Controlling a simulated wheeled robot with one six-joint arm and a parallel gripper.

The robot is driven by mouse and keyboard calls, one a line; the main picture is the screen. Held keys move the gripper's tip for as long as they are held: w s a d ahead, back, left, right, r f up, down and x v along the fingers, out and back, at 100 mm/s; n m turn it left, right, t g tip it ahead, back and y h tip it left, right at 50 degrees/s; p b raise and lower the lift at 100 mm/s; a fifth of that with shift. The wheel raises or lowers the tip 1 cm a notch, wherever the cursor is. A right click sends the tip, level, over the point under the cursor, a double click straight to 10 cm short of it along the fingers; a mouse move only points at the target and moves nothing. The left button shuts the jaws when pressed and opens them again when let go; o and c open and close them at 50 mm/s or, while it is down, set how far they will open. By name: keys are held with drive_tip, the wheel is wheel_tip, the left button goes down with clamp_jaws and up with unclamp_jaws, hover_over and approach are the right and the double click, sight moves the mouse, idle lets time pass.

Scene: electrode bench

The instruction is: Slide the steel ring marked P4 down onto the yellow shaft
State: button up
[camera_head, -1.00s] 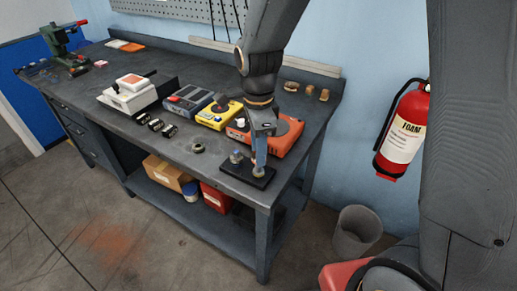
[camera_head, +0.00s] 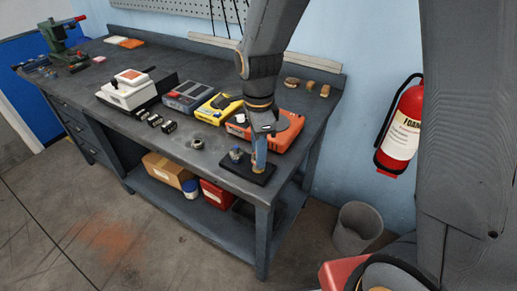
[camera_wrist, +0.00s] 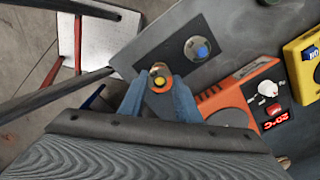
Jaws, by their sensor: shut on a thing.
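My gripper (camera_wrist: 159,88) has blue fingers shut on a small steel ring (camera_wrist: 158,68); its P4 mark cannot be read. A yellow-orange round end, apparently the yellow shaft (camera_wrist: 160,83), shows at the ring, between the fingertips. Whether the ring is around the shaft or just above it cannot be told. In the head view my gripper (camera_head: 258,165) is low over the right part of a black base plate (camera_head: 249,176), and its fingers hide most of the shaft. A blue-tipped shaft (camera_wrist: 203,52) with grey metal around it stands on the same plate.
An orange device (camera_head: 286,138) with a red display stands close behind the plate. A yellow meter (camera_head: 219,107) stands farther left. A loose metal ring (camera_head: 197,144) lies on the bench left of the plate. The bench's front edge is close by.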

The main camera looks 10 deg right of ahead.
drive_tip(key=o, duration=1.7)
wheel_tip(320, 180, up, 7)
drive_tip(key=p, duration=0.6)
drive_tip(key=shift+p, duration=0.3)
drive_tip(key=shift+f, duration=0.1)
